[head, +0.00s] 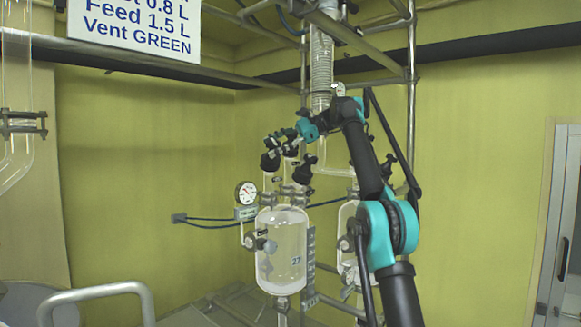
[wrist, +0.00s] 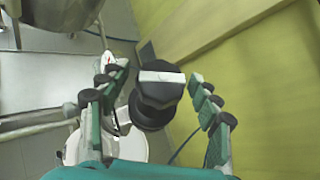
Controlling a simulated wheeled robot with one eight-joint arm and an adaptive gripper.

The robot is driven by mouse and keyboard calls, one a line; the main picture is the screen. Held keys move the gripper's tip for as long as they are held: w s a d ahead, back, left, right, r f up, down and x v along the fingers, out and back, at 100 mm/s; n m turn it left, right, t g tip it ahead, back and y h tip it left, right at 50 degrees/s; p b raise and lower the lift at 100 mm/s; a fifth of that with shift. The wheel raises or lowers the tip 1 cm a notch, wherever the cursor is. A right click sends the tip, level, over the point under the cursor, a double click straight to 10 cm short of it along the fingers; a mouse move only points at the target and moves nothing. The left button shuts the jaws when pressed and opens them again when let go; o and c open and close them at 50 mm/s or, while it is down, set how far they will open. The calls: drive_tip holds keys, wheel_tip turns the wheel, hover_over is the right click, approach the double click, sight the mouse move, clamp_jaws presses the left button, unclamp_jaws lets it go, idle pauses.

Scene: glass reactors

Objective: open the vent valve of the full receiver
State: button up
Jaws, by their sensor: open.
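A glass receiver marked 27 (head: 281,250) stands in the middle of the head view and looks filled with pale liquid nearly to its top. A second receiver (head: 347,233) stands to its right, partly hidden by my arm. My gripper (head: 276,146) is open just above a black valve knob (head: 269,162) over the left receiver. In the wrist view, a black knob with a white bar (wrist: 160,78) lies between the spread fingers of my gripper (wrist: 158,90), with gaps on both sides. Contact is not visible.
Another black knob (head: 303,170) sits close to the right of the gripper. A pressure gauge (head: 246,193) is left of the receiver. Metal frame tubes (head: 411,90) and a glass coil (head: 321,65) stand close by. A sign (head: 135,25) reads "Vent GREEN".

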drive_tip(key=shift+m+t, duration=0.5)
